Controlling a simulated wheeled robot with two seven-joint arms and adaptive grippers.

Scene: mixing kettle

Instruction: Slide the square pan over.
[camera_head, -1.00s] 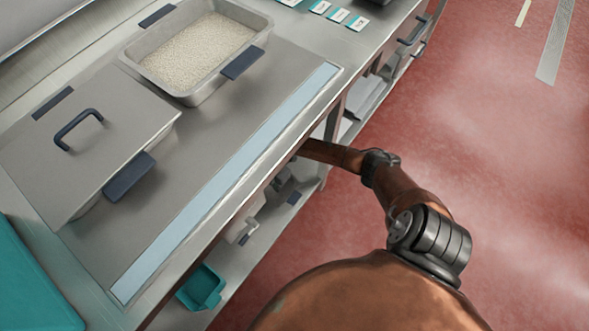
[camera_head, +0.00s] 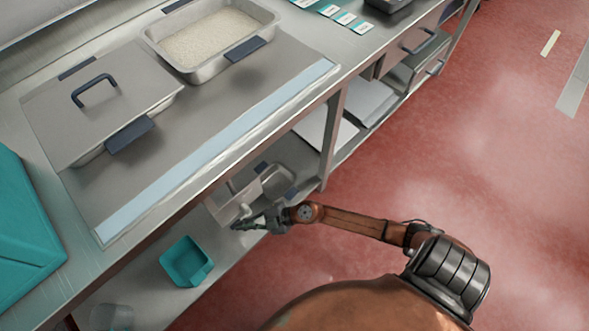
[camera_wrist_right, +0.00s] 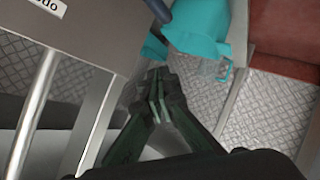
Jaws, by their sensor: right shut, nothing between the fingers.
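Low on the shelf under the counter is a metal pan (camera_head: 236,205) with dark handles, partly hidden by the counter edge. It looks like the square pan, though its full outline does not show. My right gripper (camera_head: 240,225) is at the near side of this pan, shut and empty. Contact with the pan cannot be told. In the right wrist view, the shut fingers (camera_wrist_right: 157,82) are near a grey metal surface (camera_wrist_right: 90,30) with a label. My left gripper is out of view.
A teal bin (camera_head: 187,262) stands on the lower shelf. On the counter are a lidded pan (camera_head: 130,85) and an open pan of white grains (camera_head: 272,50). A shelf post (camera_head: 332,135) stands right of the lower pan. Red floor (camera_head: 480,180) is open at right.

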